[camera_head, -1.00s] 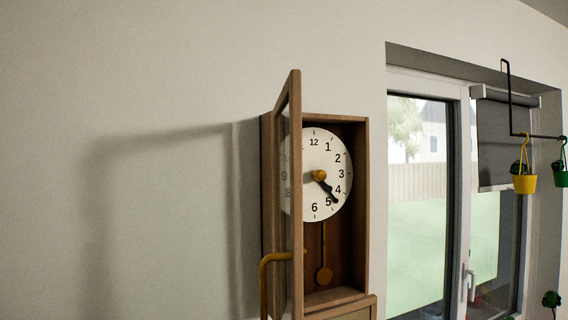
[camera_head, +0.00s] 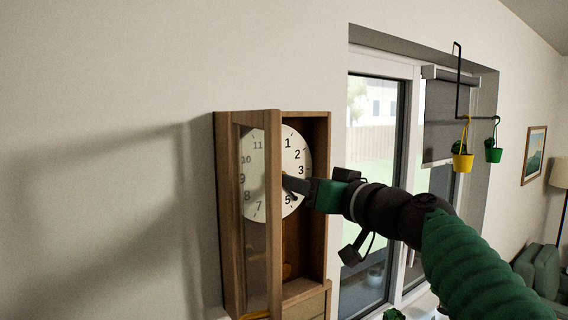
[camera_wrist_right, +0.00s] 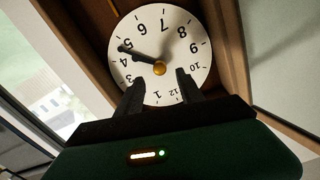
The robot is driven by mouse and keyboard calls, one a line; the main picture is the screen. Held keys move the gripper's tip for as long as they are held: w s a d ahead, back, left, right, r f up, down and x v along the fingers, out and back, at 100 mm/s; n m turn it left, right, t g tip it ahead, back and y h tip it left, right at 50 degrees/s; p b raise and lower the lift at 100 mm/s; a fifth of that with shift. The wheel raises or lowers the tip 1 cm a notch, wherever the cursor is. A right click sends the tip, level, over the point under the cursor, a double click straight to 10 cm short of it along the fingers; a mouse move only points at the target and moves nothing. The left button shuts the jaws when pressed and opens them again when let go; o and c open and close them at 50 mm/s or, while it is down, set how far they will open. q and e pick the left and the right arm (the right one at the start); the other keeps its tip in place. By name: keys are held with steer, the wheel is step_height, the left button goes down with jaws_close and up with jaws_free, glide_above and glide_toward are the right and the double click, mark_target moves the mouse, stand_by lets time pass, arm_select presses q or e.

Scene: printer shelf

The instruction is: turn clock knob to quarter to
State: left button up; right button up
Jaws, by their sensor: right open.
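A wooden clock cabinet (camera_head: 319,150) hangs at the wall, its glazed door (camera_head: 273,230) open and standing across the left part of the white dial (camera_head: 294,152). In the right wrist view the dial (camera_wrist_right: 187,45) appears upside down, with a yellow-orange centre knob (camera_wrist_right: 159,69). The black hands (camera_wrist_right: 131,52) lie close together, pointing between 4 and 5. My right gripper (camera_head: 287,181) reaches in from the right at the dial. In the wrist view its open fingers (camera_wrist_right: 159,77) stand on either side of the knob, with gaps visible. The head view hides the knob. My left gripper is out of view.
The door's frame (camera_head: 275,140) stands close to the left of my right fingers, and the cabinet's side wall is close to the right. A window (camera_head: 372,150) and hanging yellow (camera_head: 463,162) and green (camera_head: 493,155) pots are further right.

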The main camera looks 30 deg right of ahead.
steer(key=w+a+p, duration=0.1)
steer(key=w+p, duration=0.1)
steer(key=w, duration=0.4)
steer(key=shift+w, duration=0.2)
steer(key=shift+d+f, duration=0.1)
steer(key=shift+d, duration=0.6)
steer(key=shift+c, duration=0.3)
steer(key=shift+a, duration=0.15)
steer(key=shift+c, duration=1.3)
steer(key=shift+a, duration=0.7)
jaws_close()
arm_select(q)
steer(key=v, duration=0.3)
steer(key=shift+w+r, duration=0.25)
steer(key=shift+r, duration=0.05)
arm_select(e)
steer(key=shift+d, duration=0.3)
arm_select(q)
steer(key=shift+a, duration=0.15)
arm_select(e)
steer(key=shift+a, duration=0.1)
